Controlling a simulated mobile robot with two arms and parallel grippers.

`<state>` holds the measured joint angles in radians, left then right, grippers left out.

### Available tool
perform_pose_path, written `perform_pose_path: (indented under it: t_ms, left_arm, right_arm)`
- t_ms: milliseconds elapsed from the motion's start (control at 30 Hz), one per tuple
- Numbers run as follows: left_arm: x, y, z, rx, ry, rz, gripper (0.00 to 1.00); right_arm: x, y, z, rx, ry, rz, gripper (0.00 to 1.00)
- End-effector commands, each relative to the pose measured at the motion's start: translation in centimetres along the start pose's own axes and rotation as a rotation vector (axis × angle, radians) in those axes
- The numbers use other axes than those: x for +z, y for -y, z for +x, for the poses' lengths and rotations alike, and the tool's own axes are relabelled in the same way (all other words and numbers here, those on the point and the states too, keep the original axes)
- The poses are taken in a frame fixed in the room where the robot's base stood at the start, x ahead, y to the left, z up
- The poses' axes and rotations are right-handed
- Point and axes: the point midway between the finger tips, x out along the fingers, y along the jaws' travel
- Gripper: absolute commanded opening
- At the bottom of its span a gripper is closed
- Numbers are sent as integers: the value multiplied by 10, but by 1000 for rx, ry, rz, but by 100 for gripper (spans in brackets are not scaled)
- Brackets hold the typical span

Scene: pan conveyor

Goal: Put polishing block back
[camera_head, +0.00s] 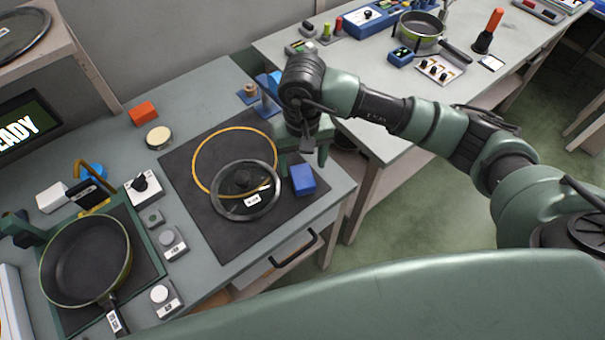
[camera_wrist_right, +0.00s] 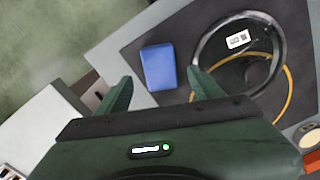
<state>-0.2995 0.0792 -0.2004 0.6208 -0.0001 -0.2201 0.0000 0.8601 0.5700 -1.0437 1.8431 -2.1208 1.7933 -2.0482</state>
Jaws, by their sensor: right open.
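A blue block (camera_head: 303,180), which looks like the polishing block, lies on the right part of the dark mat (camera_head: 235,240). My right gripper (camera_head: 303,158) is open just beyond and above it. In the right wrist view the blue block (camera_wrist_right: 159,67) shows ahead of the gap between the two green fingers (camera_wrist_right: 161,92), apart from both. Nothing is between the fingers. My left gripper is not in view.
A glass lid (camera_head: 246,207) lies on the mat left of the block, overlapping a yellow ring outline (camera_head: 196,160). Blue holders and a wooden spool (camera_head: 249,92) stand behind the mat. An orange block (camera_head: 143,113), a round tin (camera_head: 158,137) and a pan (camera_head: 85,262) are farther left.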

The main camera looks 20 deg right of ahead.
Motion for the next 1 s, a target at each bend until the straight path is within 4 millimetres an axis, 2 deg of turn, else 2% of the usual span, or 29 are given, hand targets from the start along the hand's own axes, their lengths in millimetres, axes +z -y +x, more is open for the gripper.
perform_pose_path:
  t_ms: [33, 200, 333, 500, 767, 867, 967, 1000]
  left_arm:
    - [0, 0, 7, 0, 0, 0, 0]
    - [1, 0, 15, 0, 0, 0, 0]
    - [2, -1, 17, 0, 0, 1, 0]
    - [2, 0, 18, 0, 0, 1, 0]
    - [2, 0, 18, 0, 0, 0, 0]
    - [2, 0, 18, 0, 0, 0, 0]
    - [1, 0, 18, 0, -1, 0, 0]
    - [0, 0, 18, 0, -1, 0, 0]
  right_arm:
    - [-2, 0, -9, 0, -7, 0, 67]
    - [-1, 0, -41, 1, -4, -1, 67]
    - [0, 0, -56, 0, -1, 0, 67]
    - [0, 0, -64, 0, 1, 0, 67]
    - [1, 1, -63, -4, 3, 1, 67]
    - [8, 17, -59, -69, 25, 16, 67]
    - [29, 61, -53, -250, 101, 68, 67]
    - [42, 87, -54, -358, 154, 106, 67]
